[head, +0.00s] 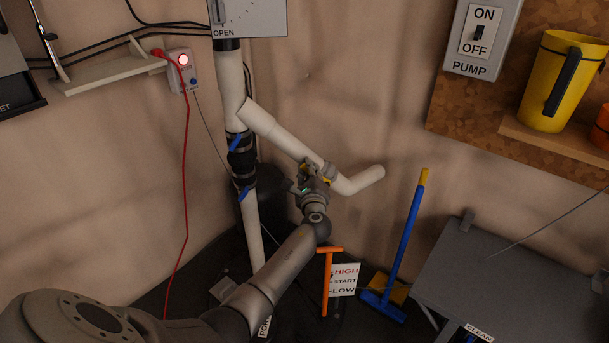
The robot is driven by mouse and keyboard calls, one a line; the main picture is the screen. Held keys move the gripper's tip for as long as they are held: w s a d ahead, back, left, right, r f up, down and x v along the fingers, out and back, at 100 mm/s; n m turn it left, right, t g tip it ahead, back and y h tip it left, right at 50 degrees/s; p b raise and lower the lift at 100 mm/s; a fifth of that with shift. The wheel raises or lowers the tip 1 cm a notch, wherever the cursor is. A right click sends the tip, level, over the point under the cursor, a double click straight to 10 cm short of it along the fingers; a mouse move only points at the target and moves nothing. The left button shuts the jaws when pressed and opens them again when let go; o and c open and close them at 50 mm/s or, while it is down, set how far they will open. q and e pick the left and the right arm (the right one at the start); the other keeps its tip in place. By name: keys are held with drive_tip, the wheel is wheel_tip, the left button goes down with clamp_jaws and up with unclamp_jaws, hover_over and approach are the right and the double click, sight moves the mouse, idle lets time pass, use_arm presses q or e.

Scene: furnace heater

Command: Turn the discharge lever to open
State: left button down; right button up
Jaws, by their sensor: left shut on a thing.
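A white branch pipe (282,140) slants down to the right from the upright white pipe (232,88) and ends in an open spout. A grey valve with a small yellow lever (328,180) sits partway along the branch pipe; it appears to be the discharge lever. My left gripper (316,176) is at this valve, shut on the yellow lever. The fingers cover most of the lever, so its exact angle is hard to tell. My right gripper is not in view.
Blue clamps (236,142) hold a black coupling on the upright pipe. An orange T-handle (326,275) and a HIGH/START/LOW sign (344,279) stand below. A blue squeegee (404,250) leans on the wall. A grey bench (515,280) fills the lower right.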

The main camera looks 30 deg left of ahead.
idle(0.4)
use_arm(q)
drive_tip(key=c, duration=1.4)
unclamp_jaws()
drive_tip(key=shift+w, duration=0.1)
drive_tip(key=shift+o, duration=0.2)
drive_tip(key=shift+d, duration=0.1)
drive_tip(key=v, duration=1.2)
